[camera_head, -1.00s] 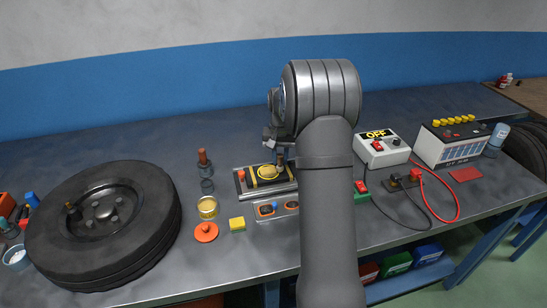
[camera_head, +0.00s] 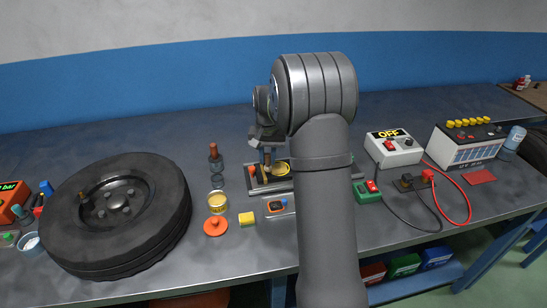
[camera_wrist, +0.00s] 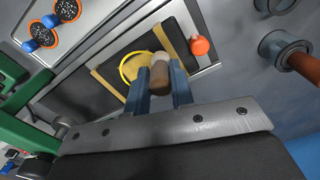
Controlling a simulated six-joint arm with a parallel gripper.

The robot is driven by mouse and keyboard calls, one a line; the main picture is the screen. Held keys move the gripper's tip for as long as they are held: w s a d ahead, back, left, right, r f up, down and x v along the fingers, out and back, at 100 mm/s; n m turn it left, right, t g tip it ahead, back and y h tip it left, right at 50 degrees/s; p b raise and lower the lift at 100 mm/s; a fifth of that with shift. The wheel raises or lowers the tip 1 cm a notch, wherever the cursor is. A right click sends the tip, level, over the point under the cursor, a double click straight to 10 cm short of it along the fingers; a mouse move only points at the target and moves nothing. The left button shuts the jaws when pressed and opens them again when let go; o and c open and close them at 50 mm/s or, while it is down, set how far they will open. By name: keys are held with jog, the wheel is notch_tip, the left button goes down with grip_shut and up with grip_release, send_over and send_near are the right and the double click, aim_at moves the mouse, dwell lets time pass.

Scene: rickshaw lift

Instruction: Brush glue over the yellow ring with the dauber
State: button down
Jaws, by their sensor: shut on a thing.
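The yellow ring (camera_head: 279,168) lies on a black pad in a metal tray (camera_head: 256,188). In the wrist view the yellow ring (camera_wrist: 133,66) shows as a curve beside the dauber. My gripper (camera_wrist: 161,88) is shut on the dauber (camera_wrist: 158,76), a brown handle with a pale end, held between two blue-grey fingers. The pale end overlaps the ring's side nearest the orange knob; I cannot tell whether it touches. In the head view my gripper (camera_head: 266,150) is over the tray's left part, left of the ring. My arm hides the tray's right part.
An orange knob (camera_wrist: 200,45) stands on the tray. A tyre (camera_head: 120,215) fills the left; a switch box (camera_head: 394,149) stands right.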

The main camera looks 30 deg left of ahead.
jog(key=shift+r, duration=3.7)
